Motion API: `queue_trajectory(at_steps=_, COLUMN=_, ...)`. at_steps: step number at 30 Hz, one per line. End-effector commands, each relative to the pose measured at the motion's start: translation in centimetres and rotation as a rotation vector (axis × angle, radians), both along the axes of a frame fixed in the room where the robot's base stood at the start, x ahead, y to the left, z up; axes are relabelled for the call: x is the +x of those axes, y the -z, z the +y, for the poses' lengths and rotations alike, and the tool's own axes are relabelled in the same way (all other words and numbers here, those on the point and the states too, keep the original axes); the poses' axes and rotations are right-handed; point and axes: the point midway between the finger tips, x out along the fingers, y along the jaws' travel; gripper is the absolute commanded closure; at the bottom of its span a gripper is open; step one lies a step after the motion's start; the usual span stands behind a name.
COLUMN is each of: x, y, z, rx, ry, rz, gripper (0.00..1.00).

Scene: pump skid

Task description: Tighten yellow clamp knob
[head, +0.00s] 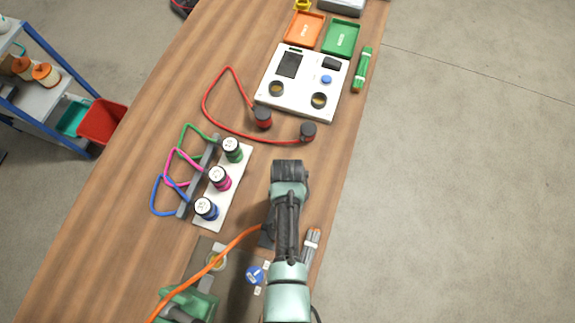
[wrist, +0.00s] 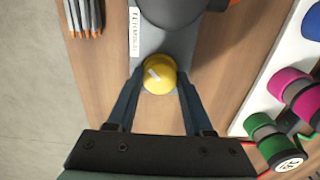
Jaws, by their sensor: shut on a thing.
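The yellow clamp knob (wrist: 158,74) is round with a pale mark on its face, and sits at the end of a grey base in the wrist view. My gripper (wrist: 158,82) has one finger on each side of the knob and is shut on it. A label, partly readable, lies on the grey base beside the knob. In the head view my arm (head: 288,200) covers the knob and the gripper.
A white rack (head: 238,190) with green, pink and blue capped connectors stands left of my arm. A white test panel (head: 303,82) with a red cable is farther back. Several grey sticks with orange tips (wrist: 84,18) lie beside the base. An orange hose (head: 235,243) crosses the bench.

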Motion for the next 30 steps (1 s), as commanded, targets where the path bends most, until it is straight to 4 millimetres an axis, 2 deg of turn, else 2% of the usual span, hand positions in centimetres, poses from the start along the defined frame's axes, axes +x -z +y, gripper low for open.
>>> queue_trajectory(at_steps=14, x=0.08, y=-0.04, z=-0.02, rx=0.000, ry=0.016, rz=-0.002, gripper=1.00)
queue_trajectory(at_steps=15, x=0.08, y=-0.04, z=-0.02, rx=0.000, ry=0.016, rz=-0.002, gripper=0.45)
queue_trajectory(at_steps=19, x=0.07, y=-0.04, z=-0.01, rx=0.000, ry=0.015, rz=-0.002, gripper=0.22)
queue_trajectory(at_steps=20, x=0.07, y=-0.04, z=-0.01, rx=0.000, ry=0.015, rz=-0.002, gripper=0.18)
queue_trajectory(at_steps=30, x=0.05, y=-0.25, z=-0.01, rx=0.000, ry=0.013, rz=-0.002, gripper=0.18)
